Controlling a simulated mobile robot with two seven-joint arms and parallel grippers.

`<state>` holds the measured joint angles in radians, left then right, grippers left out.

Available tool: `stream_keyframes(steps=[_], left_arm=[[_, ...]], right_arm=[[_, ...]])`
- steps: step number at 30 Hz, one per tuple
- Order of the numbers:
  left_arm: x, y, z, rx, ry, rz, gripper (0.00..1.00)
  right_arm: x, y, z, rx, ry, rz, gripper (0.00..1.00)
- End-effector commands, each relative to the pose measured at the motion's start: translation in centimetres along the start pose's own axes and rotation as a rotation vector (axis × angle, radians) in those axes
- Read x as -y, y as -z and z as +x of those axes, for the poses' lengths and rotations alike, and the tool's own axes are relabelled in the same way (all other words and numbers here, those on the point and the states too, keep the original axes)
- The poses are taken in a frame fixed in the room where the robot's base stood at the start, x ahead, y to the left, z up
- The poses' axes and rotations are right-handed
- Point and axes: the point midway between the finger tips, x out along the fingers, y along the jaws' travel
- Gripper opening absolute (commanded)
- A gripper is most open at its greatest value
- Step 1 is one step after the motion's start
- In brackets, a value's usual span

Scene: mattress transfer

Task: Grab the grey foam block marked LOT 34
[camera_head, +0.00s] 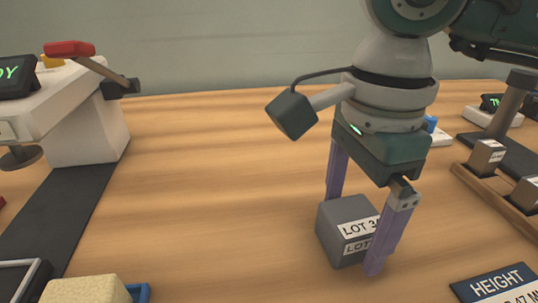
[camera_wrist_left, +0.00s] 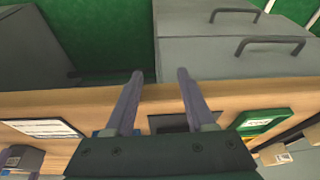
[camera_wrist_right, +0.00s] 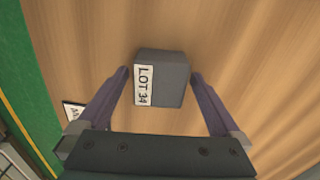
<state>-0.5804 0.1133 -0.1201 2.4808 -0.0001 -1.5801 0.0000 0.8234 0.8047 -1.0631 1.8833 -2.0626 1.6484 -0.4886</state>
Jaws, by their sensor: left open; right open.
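The grey foam block (camera_head: 333,231) stands on the wooden table in the head view, with white labels reading LOT 34 on its side. My right gripper (camera_head: 355,232) is open and points down, with one purple finger on the far side of the block and one at its near right. In the right wrist view the block (camera_wrist_right: 172,80) lies between the tips of the open right gripper (camera_wrist_right: 160,75), with a gap showing toward each finger. My left gripper (camera_wrist_left: 160,75) is open and empty in the left wrist view, near grey boxes with handles; it is outside the head view.
A beige foam block (camera_head: 88,291) is at the bottom left. A white machine with a red-handled lever (camera_head: 70,48) stands at the left. A wooden rack (camera_head: 505,205) with small grey blocks and a HEIGHT sign (camera_head: 495,285) are at the right. The table middle is clear.

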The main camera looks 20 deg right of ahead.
Motion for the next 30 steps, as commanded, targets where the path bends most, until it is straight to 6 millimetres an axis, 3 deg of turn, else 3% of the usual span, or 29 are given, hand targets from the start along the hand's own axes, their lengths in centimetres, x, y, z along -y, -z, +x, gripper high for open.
stream_keyframes(steps=[2,23,30], left_arm=[[0.00,-0.01,0.00,0.000,0.000,0.000,0.55],[0.27,-0.09,0.02,0.002,0.008,0.010,0.55],[0.26,-0.08,0.00,0.003,0.007,0.010,0.55]], right_arm=[[0.00,-0.01,-0.03,0.000,0.000,0.000,0.97],[0.00,0.00,-0.06,0.001,0.000,0.000,0.18],[0.01,-0.01,-0.14,0.001,0.000,0.000,0.18]])
